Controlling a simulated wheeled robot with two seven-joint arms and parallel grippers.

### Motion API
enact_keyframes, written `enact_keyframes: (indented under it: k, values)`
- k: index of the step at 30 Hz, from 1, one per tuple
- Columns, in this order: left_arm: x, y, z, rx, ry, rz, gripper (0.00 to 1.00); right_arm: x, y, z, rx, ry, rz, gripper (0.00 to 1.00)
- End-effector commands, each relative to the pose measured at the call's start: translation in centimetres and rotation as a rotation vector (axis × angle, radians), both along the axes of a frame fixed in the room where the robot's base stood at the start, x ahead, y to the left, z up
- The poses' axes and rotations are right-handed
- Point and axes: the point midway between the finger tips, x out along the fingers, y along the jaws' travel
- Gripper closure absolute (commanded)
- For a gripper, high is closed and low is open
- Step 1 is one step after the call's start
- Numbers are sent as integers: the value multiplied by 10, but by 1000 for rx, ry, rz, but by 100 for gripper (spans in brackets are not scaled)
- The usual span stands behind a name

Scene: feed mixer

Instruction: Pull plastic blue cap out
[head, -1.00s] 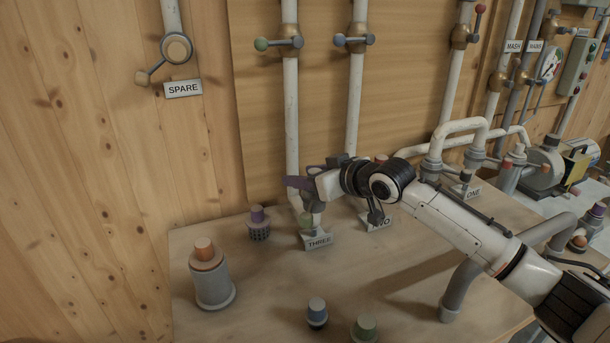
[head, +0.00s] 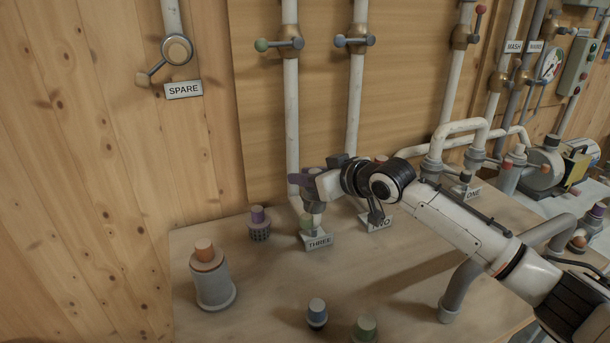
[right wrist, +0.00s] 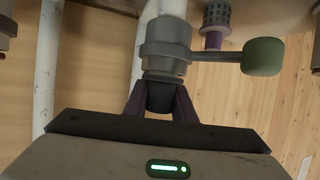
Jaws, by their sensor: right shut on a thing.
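A blue-topped cap (head: 317,305) sits on a small dark fitting on the bench at the front, and no gripper is near it. My right gripper (head: 301,184) is at the upright pipe above the THREE sign. In the right wrist view my gripper's purple fingers (right wrist: 162,94) are shut on a dark cylindrical stub (right wrist: 160,98) under a grey collar (right wrist: 165,50). The stub looks black there, and I cannot tell a blue colour. A green-knobbed lever (right wrist: 263,57) sticks out beside the collar. My left gripper does not show.
The bench (head: 260,305) also bears an orange-topped grey fitting (head: 210,278), a purple-topped one (head: 258,223) and a green-topped one (head: 365,327). Signs THREE (head: 319,242) and TWO (head: 377,222) stand by the pipes. A grey bent pipe (head: 462,285) rises at right.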

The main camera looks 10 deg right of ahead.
Motion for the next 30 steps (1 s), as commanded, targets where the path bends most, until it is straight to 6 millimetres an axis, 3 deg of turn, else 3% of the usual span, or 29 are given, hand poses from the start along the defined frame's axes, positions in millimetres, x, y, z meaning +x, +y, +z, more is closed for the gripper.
enact_keyframes:
  k: [1,15,30]
  values:
    - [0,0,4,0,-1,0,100,1,0,8,3,-8,-1,100]
    - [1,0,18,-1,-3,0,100,1,0,19,3,-7,0,100]
    - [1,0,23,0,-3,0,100,1,0,41,4,-7,0,100]
